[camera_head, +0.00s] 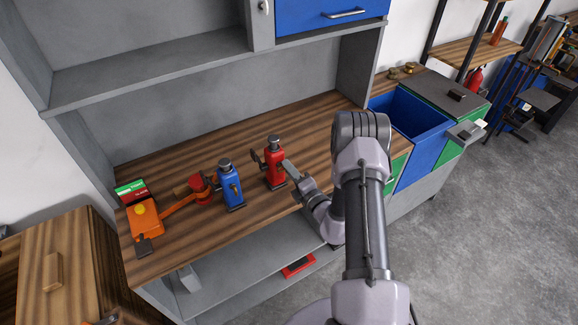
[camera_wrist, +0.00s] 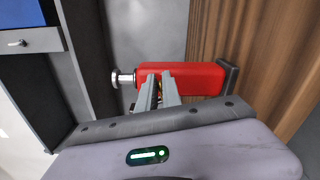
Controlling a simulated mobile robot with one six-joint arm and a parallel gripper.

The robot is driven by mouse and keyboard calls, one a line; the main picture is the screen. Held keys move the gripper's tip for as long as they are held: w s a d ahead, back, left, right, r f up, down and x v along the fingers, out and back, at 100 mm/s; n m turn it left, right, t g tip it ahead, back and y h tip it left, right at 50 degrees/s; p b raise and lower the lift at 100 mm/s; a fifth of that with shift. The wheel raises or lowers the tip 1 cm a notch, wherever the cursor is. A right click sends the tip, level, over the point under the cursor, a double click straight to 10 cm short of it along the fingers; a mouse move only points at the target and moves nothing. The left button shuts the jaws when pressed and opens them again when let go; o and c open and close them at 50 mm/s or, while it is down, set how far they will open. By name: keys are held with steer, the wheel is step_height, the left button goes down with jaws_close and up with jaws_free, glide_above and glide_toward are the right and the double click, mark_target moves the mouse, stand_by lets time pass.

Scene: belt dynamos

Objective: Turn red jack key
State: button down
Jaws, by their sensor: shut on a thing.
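The red jack (camera_head: 275,170) stands upright on the wooden workbench (camera_head: 310,120), with a metal cap on top. In the wrist view the red jack (camera_wrist: 205,78) lies sideways across the picture, its silver cap to the left and dark base to the right. My gripper (camera_head: 289,168) reaches the jack from its right side. In the wrist view my gripper (camera_wrist: 159,80) has its two fingers close together against the jack's side. The fingers are shut on the jack's key, which they mostly hide.
A blue jack (camera_head: 230,188) stands just left of the red one. Further left are an orange tool (camera_head: 146,220) with a long handle and a green-and-red box (camera_head: 131,190). A blue bin (camera_head: 410,125) is at the right. The bench behind the jacks is clear.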

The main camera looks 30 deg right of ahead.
steer(key=shift+f+m, duration=0.15)
steer(key=shift+m, duration=1.05)
steer(key=shift+p, duration=0.3)
steer(key=c, duration=1.5)
jaws_free()
steer(key=s, duration=1.1)
steer(key=s+p, duration=0.1)
steer(key=s, duration=0.5)
steer(key=shift+s+d, duration=0.2)
steer(key=shift+d, duration=0.1)
